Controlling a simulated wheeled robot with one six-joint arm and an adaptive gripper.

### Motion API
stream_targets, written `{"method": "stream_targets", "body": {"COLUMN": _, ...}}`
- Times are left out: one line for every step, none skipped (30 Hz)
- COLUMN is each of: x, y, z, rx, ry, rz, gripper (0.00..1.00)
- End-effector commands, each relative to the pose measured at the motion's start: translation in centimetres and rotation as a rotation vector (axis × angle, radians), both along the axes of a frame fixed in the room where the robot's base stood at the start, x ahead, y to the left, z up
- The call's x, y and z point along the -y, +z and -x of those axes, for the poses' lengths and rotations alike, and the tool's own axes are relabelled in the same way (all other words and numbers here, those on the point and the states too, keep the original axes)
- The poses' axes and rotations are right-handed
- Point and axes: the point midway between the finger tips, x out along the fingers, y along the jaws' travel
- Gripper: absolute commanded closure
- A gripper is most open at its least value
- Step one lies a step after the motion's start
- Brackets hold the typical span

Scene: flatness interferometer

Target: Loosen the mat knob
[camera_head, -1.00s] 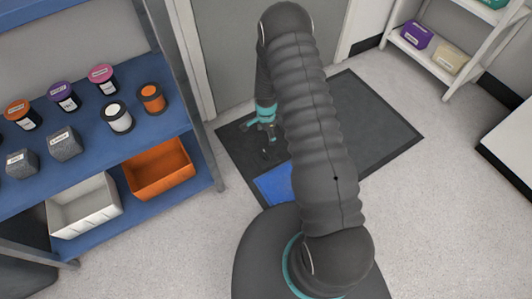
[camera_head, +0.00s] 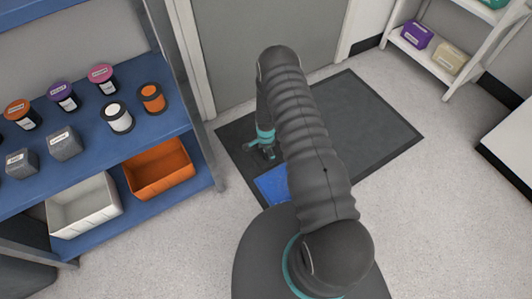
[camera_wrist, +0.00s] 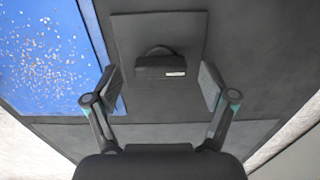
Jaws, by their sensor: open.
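The mat knob (camera_wrist: 155,71) is a small dark block with a white label strip and a curved upper edge. It sits on a dark square plate (camera_wrist: 190,28) on the dark floor mat (camera_head: 365,115). My gripper (camera_wrist: 163,88) is open, with one finger on each side of the knob in the wrist view. The fingers appear apart from the knob, and I cannot tell the height between them. In the head view my gripper (camera_head: 262,151) is low over the left part of the mat; the knob cannot be made out there.
A blue speckled panel (camera_wrist: 45,55) lies in the mat beside the plate; it also shows in the head view (camera_head: 272,186). A blue shelf (camera_head: 160,127) with jars and bins stands at the left. A white rack (camera_head: 470,50) stands at the back right. A grey door (camera_head: 230,50) is behind the mat.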

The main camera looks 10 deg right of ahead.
Motion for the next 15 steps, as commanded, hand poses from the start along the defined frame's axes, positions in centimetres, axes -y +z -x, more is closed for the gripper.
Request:
{"method": "stream_targets", "body": {"x": 0.00, "y": -0.34, "z": -0.02, "rx": 0.000, "ry": 0.000, "rz": 0.000, "gripper": 0.17}}
{"method": "stream_targets", "body": {"x": 0.00, "y": -0.48, "z": -0.04, "rx": 0.001, "ry": 0.000, "rz": 0.000, "gripper": 0.17}}
{"method": "stream_targets", "body": {"x": 0.00, "y": -0.63, "z": -0.05, "rx": 0.001, "ry": 0.000, "rz": 0.000, "gripper": 0.17}}
{"method": "stream_targets", "body": {"x": -0.01, "y": -0.71, "z": -0.05, "rx": 0.001, "ry": 0.000, "rz": 0.000, "gripper": 0.17}}
{"method": "stream_targets", "body": {"x": 0.00, "y": -0.78, "z": -0.04, "rx": 0.001, "ry": 0.000, "rz": 0.000, "gripper": 0.17}}
{"method": "stream_targets", "body": {"x": 0.00, "y": -0.83, "z": -0.03, "rx": 0.001, "ry": 0.000, "rz": 0.000, "gripper": 0.17}}
{"method": "stream_targets", "body": {"x": 0.00, "y": -0.84, "z": -0.03, "rx": 0.001, "ry": 0.000, "rz": 0.000, "gripper": 0.17}}
{"method": "stream_targets", "body": {"x": 0.00, "y": -0.85, "z": -0.03, "rx": 0.001, "ry": 0.000, "rz": 0.000, "gripper": 0.17}}
{"method": "stream_targets", "body": {"x": 0.00, "y": -0.84, "z": -0.03, "rx": 0.001, "ry": 0.000, "rz": 0.000, "gripper": 0.17}}
{"method": "stream_targets", "body": {"x": 0.00, "y": -0.84, "z": -0.03, "rx": 0.001, "ry": 0.000, "rz": 0.000, "gripper": 0.17}}
{"method": "stream_targets", "body": {"x": 0.00, "y": -0.83, "z": -0.03, "rx": 0.001, "ry": 0.000, "rz": 0.000, "gripper": 0.17}}
{"method": "stream_targets", "body": {"x": 0.00, "y": -0.83, "z": -0.03, "rx": 0.001, "ry": 0.000, "rz": 0.000, "gripper": 0.17}}
{"method": "stream_targets", "body": {"x": 0.00, "y": -0.82, "z": -0.03, "rx": 0.001, "ry": 0.000, "rz": 0.000, "gripper": 0.19}}
{"method": "stream_targets", "body": {"x": 0.00, "y": -0.82, "z": -0.03, "rx": 0.001, "ry": 0.000, "rz": 0.000, "gripper": 0.27}}
{"method": "stream_targets", "body": {"x": 0.00, "y": -0.82, "z": -0.03, "rx": 0.001, "ry": 0.000, "rz": 0.000, "gripper": 0.37}}
